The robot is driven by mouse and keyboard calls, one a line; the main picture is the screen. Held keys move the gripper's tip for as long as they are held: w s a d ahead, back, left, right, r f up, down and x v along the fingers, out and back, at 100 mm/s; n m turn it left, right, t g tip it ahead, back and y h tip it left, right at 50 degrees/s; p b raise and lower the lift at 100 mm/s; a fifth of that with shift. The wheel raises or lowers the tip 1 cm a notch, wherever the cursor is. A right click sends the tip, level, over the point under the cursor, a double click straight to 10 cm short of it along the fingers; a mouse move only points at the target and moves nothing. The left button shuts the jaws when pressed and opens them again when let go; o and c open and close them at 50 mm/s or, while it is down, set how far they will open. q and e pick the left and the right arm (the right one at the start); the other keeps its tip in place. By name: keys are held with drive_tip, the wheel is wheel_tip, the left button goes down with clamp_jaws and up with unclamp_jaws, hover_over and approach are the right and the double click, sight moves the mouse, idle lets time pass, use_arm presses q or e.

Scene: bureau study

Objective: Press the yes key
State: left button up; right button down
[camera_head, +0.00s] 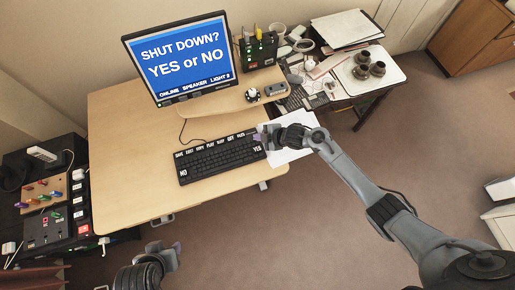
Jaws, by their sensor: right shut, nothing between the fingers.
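A black keyboard (215,160) lies on the light wooden desk (125,140). Its yes key (257,149) is a labelled key at the right end, and a NO key (183,173) is at the left end. My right gripper (265,130) is shut and empty, over the right end of the keyboard, close to the yes key. I cannot tell whether it touches the keyboard. My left gripper (172,252) is low in the picture, in front of the desk, away from the keyboard; its finger opening is unclear. The monitor (185,62) reads "SHUT DOWN? YES or NO".
White paper (290,155) lies right of the keyboard, partly under my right arm. A raised shelf (225,100) holds the monitor and small devices. A cluttered side table (390,75) stands at the right. A dark unit with switches (45,200) stands left. The desk's left part is clear.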

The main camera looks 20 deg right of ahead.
drive_tip(key=shift+f, duration=0.15)
drive_tip(key=b, duration=0.7)
hover_over(259, 150)
wheel_tip(259, 150, down, 7)
drive_tip(key=shift+r, duration=0.1)
drive_tip(key=shift+f+b, duration=0.45)
drive_tip(key=shift+f, duration=0.35)
idle(0.4)
idle(0.7)
